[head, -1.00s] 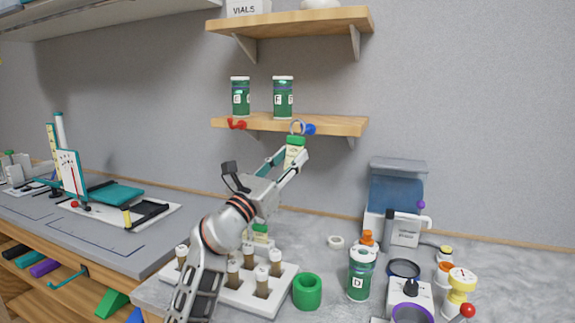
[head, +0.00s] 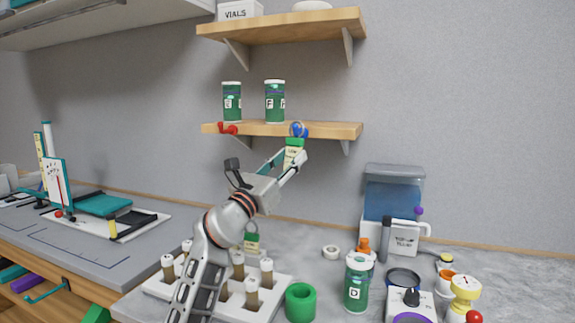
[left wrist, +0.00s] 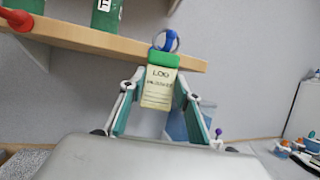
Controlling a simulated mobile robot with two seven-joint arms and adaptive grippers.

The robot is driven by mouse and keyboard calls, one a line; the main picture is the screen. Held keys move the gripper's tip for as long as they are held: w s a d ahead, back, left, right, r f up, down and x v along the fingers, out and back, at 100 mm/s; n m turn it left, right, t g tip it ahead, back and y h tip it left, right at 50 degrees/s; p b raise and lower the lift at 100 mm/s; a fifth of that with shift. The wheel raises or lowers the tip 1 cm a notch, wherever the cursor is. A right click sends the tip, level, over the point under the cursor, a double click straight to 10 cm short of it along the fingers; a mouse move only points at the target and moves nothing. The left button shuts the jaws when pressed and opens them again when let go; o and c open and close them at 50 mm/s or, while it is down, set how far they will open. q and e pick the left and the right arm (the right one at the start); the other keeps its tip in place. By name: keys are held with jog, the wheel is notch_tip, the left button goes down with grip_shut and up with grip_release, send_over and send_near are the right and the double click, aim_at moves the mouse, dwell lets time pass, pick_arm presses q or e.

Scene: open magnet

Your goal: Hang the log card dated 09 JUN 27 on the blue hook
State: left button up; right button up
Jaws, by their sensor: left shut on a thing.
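My left gripper (head: 293,160) is shut on a log card (head: 293,153) with a green top and a cream face. In the left wrist view the card (left wrist: 158,86) hangs upright between the fingers; it reads "LOG", with a date line too blurred to read surely. Its metal ring stands up at the blue hook (head: 302,130) on the lower shelf's front edge. In the left wrist view the blue hook (left wrist: 168,42) shows inside the ring's outline; I cannot tell whether the ring is threaded on it. My right gripper is not in view.
A red hook (head: 228,128) is left on the same shelf (head: 340,131), below two green jars (head: 275,101). Another green-topped card (head: 251,242) is by the vial rack (head: 230,307), partly behind my arm. Jar D (head: 357,284) and a green ring (head: 300,302) stand on the bench.

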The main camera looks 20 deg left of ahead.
pick_arm(q)
jog(key=shift+w+f, duration=0.35)
jog(key=shift+w, duration=0.05)
jog(key=shift+w+f, duration=0.35)
jog(key=shift+f, duration=0.3)
jog(key=o, duration=1.1)
jog(key=shift+c, duration=0.2)
